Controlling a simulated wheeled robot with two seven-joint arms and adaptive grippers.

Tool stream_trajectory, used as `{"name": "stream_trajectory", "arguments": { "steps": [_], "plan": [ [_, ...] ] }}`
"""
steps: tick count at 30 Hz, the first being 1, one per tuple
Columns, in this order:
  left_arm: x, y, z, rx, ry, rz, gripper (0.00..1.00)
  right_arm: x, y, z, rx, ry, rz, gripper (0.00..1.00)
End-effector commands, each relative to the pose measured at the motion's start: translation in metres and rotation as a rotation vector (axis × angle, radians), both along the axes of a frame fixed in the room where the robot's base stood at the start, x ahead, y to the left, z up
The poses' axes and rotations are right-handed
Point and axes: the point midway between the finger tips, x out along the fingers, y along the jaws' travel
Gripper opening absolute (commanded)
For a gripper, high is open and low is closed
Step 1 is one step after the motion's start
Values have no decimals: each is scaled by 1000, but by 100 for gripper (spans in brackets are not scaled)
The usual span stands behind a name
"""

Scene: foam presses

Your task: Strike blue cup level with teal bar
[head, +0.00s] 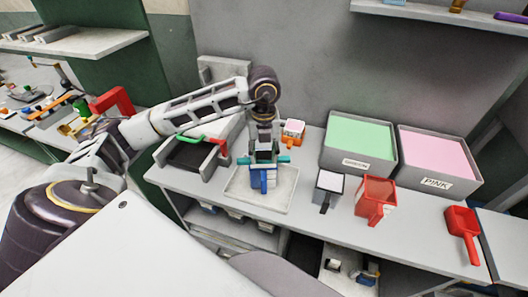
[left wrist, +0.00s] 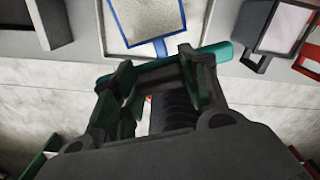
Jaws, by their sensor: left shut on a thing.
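The blue cup (head: 257,184) stands upright in a pale shallow tray (head: 234,198), its handle toward me. In the left wrist view its blue rim surrounds a pale, level-looking fill (left wrist: 146,18). My left gripper (head: 264,158) is above the cup, shut on the teal bar (head: 284,160). The bar (left wrist: 222,52) lies crosswise between the fingers, at the handle side of the cup in the left wrist view. I cannot tell whether the bar touches the rim. My right gripper is not in view.
To the right stand a dark cup with pale fill (head: 330,181), a red cup (head: 376,193), a green-filled bin (head: 357,143), a pink-filled bin (head: 440,157) and a red scoop (head: 463,222). An orange cup (head: 293,130) is behind; a grey press with green handle (head: 190,153) is left.

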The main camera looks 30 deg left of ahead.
Motion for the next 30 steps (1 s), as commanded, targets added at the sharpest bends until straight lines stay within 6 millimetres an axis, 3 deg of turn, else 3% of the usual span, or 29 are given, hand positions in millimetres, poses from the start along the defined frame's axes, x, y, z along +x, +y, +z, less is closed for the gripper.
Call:
{"name": "stream_trajectory", "arguments": {
  "steps": [12, 30],
  "plan": [
    [0, 0, -9, 0, 0, -1, 18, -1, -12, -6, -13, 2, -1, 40],
    [0, 0, -31, 0, 1, -1, 18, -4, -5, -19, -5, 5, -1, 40]
  ]
}}
